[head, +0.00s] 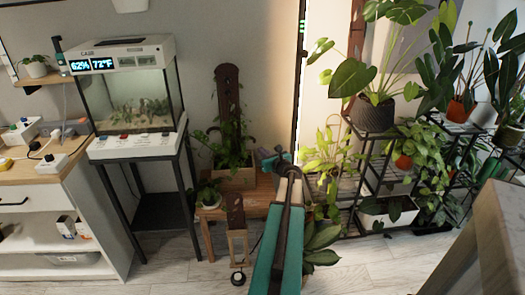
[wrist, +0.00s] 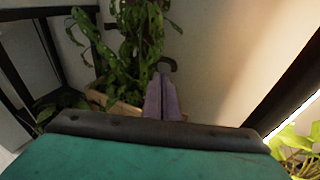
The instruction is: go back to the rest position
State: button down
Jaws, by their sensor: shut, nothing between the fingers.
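My gripper (head: 268,156) is at the end of my teal arm, which reaches forward in the middle of the head view. It is over the wooden bench, just right of the trellis plant (head: 232,145) in a wooden planter box (head: 233,179). In the wrist view my gripper (wrist: 160,97) shows as two greyish-purple fingers pressed together, with nothing between them. The trellis plant's leaves (wrist: 140,40) hang just beyond and left of the fingers. I cannot tell whether the fingers touch any leaf. The wrist's teal body hides the lower part of that view.
The wooden bench (head: 255,190) also holds a small potted plant (head: 208,194). A glass terrarium cabinet (head: 133,98) stands left, near a white counter (head: 62,205). Black plant shelves (head: 350,215) crowd the right. A pale surface (head: 490,235) is close at lower right. Some floor (head: 190,275) is clear.

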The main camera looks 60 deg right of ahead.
jog(key=shift+s+a, duration=0.15)
jog(key=shift+a, duration=0.05)
dwell(0.5)
